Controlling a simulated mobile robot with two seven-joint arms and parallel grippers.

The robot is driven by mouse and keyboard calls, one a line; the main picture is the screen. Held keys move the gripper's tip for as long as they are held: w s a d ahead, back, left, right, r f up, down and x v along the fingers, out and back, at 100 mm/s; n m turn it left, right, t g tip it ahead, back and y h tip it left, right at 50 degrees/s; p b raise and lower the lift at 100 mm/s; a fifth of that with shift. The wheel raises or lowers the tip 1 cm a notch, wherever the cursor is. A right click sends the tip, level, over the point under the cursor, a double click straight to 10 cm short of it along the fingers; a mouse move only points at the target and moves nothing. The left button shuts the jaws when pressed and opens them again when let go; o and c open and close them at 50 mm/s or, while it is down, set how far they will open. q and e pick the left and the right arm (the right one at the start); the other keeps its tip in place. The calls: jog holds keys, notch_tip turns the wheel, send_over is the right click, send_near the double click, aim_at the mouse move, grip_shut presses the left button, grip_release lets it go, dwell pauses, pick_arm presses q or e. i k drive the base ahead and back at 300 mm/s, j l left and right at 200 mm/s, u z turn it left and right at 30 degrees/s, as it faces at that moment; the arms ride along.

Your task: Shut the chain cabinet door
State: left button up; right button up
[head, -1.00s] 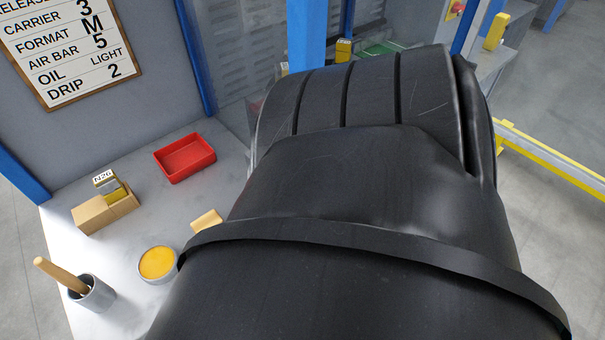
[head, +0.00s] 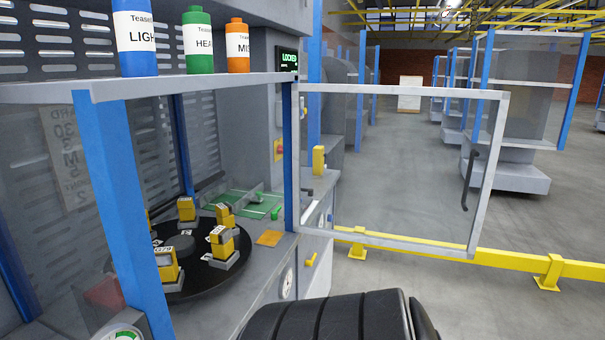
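The cabinet door (head: 489,170) is a clear panel in a light grey frame. It stands wide open, swung out to the right from the blue post (head: 291,160) on its left side. Its dark curved handle (head: 469,180) is on the far right part of the frame. The cabinet opening to the left of the post is uncovered. Neither of my grippers is in view. Only a black ribbed part of my arm shows at the bottom middle, below the door and apart from it in the picture.
Inside the cabinet a black turntable (head: 205,272) carries several yellow blocks. Blue, green and orange bottles stand on the shelf (head: 200,84) above. A low yellow rail (head: 420,250) runs behind the door at floor level. Open grey floor (head: 530,310) lies at the right.

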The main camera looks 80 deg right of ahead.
aim_at(502, 97)
jog(key=z, duration=1.7)
jog(key=i+l+z, duration=0.1)
jog(key=l+z, duration=0.35)
jog(key=i+l+z, duration=0.15)
jog(key=l+z, duration=0.25)
jog(key=i+l+z, duration=0.15)
jog(key=z, duration=0.3)
jog(key=i+l+z, duration=0.25)
jog(key=z, duration=0.15)
jog(key=i+l, duration=0.25)
jog(key=i, duration=0.25)
jog(key=i+l+z, duration=0.1)
jog(key=i+l, duration=0.2)
jog(key=i, duration=0.2)
jog(key=i+u, duration=0.15)
jog(key=u, duration=0.3)
jog(key=i+l+u, duration=0.1)
jog(key=u, duration=0.3)
jog(key=i+l+u, duration=0.1)
jog(key=u, duration=0.35)
jog(key=l+u, duration=0.25)
jog(key=u, duration=0.15)
jog(key=i, duration=0.05)
